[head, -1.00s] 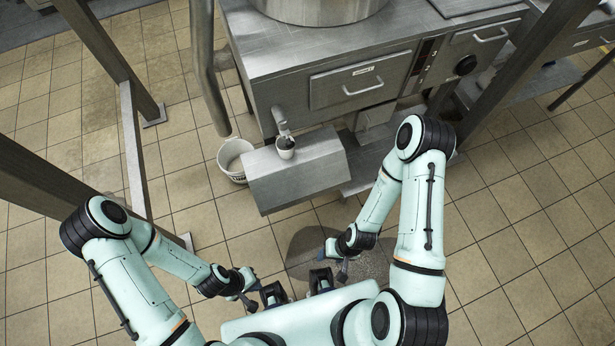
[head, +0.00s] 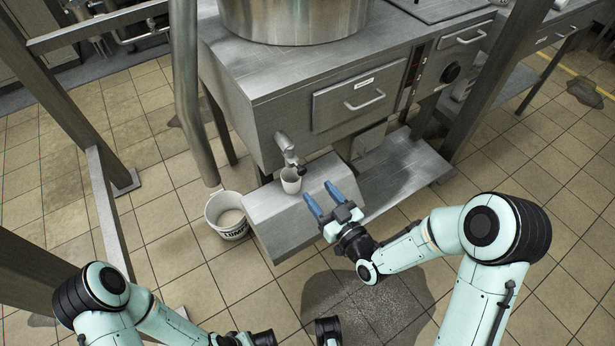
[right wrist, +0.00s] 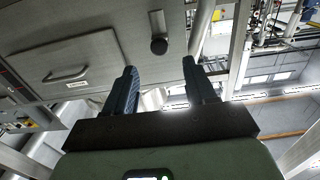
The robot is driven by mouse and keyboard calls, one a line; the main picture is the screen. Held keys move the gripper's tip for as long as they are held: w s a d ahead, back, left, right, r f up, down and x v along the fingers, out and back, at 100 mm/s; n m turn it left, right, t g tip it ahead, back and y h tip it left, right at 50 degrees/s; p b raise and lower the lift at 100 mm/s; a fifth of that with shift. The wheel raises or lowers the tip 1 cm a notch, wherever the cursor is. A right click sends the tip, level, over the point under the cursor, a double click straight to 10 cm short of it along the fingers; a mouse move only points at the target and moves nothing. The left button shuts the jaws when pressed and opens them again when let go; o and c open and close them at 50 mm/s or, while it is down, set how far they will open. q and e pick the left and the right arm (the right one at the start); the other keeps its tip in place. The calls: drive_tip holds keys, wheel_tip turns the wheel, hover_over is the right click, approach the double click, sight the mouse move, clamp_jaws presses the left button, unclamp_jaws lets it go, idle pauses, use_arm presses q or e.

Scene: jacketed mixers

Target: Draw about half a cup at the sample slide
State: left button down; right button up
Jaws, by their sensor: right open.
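A small pale cup (head: 290,181) stands upright on the sloped steel step (head: 262,215), below the steel sample slide spout (head: 285,146) on the mixer's front. The cup's contents are too small to tell. A dark knob (head: 301,168) is by the spout's lower end; a black knob on a steel strip shows in the right wrist view (right wrist: 158,46). My right gripper (head: 322,199), with blue fingers, is open and empty, just right of the cup and apart from it.
A white bucket (head: 226,214) stands on the floor left of the step. A drawer (head: 358,101) with a handle is right of the spout. A steel post (head: 188,95) and frame beams flank the mixer. A dark wet patch (head: 372,298) lies on the tiles in front.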

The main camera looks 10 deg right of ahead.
sight(303, 173)
drive_tip(key=x, duration=0.2)
drive_tip(key=shift+w+a, duration=0.1)
drive_tip(key=shift+w, duration=0.3)
drive_tip(key=b+x, duration=0.1)
drive_tip(key=x, duration=0.3)
drive_tip(key=shift+w+f, duration=0.1)
drive_tip(key=shift+w, duration=0.1)
use_arm(q)
drive_tip(key=shift+w+a+f+t, duration=0.15)
drive_tip(key=shift+w+a+f, duration=0.1)
drive_tip(key=shift+w+f, duration=0.2)
drive_tip(key=shift+w+a+f+t, duration=0.2)
drive_tip(key=shift+w+f, duration=0.15)
drive_tip(key=shift+w, duration=0.15)
use_arm(e)
drive_tip(key=shift+w+a, duration=0.25)
drive_tip(key=shift+w, duration=0.3)
drive_tip(key=c, duration=0.8)
drive_tip(key=shift+o, duration=0.2)
